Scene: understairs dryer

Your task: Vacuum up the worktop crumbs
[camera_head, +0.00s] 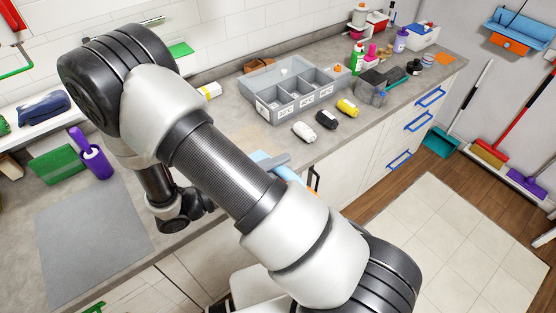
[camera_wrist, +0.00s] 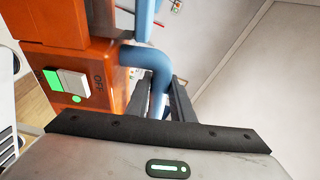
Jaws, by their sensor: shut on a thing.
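In the wrist view the two dark fingers of my gripper (camera_wrist: 161,98) are shut around the blue tubular handle (camera_wrist: 158,62) of an orange handheld vacuum (camera_wrist: 88,50). Its body carries a green and white switch (camera_wrist: 68,84) and the word OFF. In the head view my arm hides the gripper and most of the vacuum. A blue part with a grey end (camera_head: 272,162) shows beside my arm, at the worktop's front edge. A faint tan patch, perhaps the crumbs (camera_head: 258,137), lies on the grey worktop (camera_head: 222,116) just behind it; single crumbs are too small to tell.
A grey compartment box (camera_head: 290,113) stands behind, with white (camera_head: 304,131), black (camera_head: 327,119) and yellow (camera_head: 347,107) rolled items in front. Bottles and tubs crowd the far right. A purple holder (camera_head: 96,160) and grey mat (camera_head: 92,240) are at left.

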